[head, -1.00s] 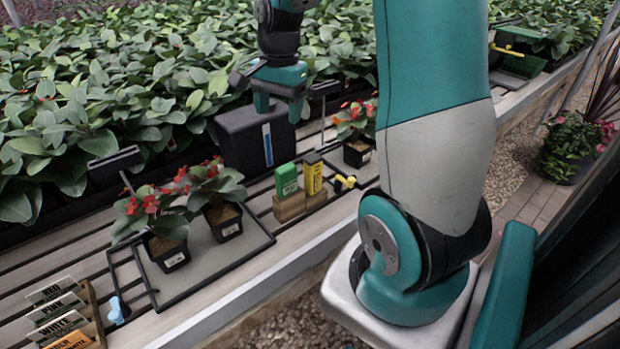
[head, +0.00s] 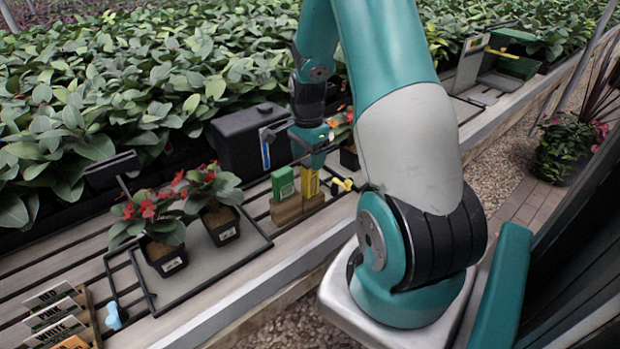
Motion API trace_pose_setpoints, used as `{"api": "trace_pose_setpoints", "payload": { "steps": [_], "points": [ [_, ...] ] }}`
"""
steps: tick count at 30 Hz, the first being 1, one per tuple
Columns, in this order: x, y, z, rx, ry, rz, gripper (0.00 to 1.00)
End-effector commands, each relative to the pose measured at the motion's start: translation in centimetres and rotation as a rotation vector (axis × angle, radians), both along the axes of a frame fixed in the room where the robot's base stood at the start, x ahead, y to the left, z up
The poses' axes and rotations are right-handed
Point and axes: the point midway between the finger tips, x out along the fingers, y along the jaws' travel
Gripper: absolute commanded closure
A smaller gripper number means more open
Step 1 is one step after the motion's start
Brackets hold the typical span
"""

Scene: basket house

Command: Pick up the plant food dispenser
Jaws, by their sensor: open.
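A small yellow dispenser-like packet (head: 311,184) and a green one (head: 283,183) stand upright side by side in a wooden holder (head: 287,211) on the slatted bench. I cannot tell from their labels which is the plant food dispenser. My gripper (head: 313,162) points down right above the yellow packet, with its fingers at the packet's top. It is open, and the small view does not show whether the fingers touch the packet. My gripper covers part of the packet's top.
A black box with a blue stripe (head: 240,140) stands behind the holder. Potted red-flowered plants (head: 161,232) sit in a black-framed tray (head: 209,278) at left. A small yellow-handled item (head: 342,184) lies right of the holder. Dense foliage (head: 130,75) fills the back.

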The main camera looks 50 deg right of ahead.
Motion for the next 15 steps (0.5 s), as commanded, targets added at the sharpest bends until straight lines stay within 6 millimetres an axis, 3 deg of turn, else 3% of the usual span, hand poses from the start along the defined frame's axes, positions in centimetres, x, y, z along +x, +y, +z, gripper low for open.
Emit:
{"api": "trace_pose_setpoints", "payload": {
  "steps": [9,15],
  "points": [
    [-0.2,-0.4,-4.4,0.002,0.003,-0.001,0.34],
    [-0.2,-0.4,-4.8,0.001,0.001,0.000,0.34]
  ]
}}
